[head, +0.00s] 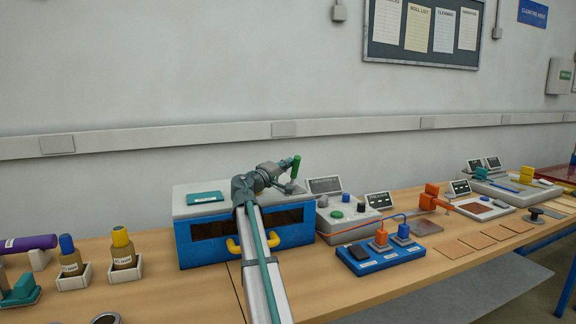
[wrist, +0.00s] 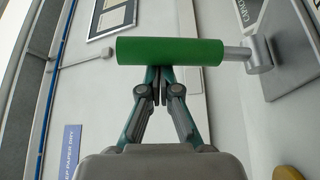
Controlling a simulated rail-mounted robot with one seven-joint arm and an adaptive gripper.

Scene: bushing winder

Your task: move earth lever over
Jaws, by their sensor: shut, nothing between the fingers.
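The earth lever has a green cylindrical handle (head: 295,166) and stands roughly upright over the right part of the grey-topped blue cabinet (head: 188,245). In the wrist view the green handle (wrist: 170,51) lies across the picture, and a metal rod joins it to a grey pivot on the right. My gripper (head: 282,169) is just left of the handle in the head view. In the wrist view my gripper (wrist: 159,77) has its fingertips together at the handle's lower edge, with nothing held. Whether they touch the handle, I cannot tell. My gripper partly hides the lever's lower part in the head view.
A control box with buttons (head: 350,222) stands right of the cabinet. A blue board with orange and blue plugs (head: 380,259) sits in front of it. Two bottles in white holders (head: 122,272) stand at left. Yellow handles (head: 234,247) project from the cabinet's front.

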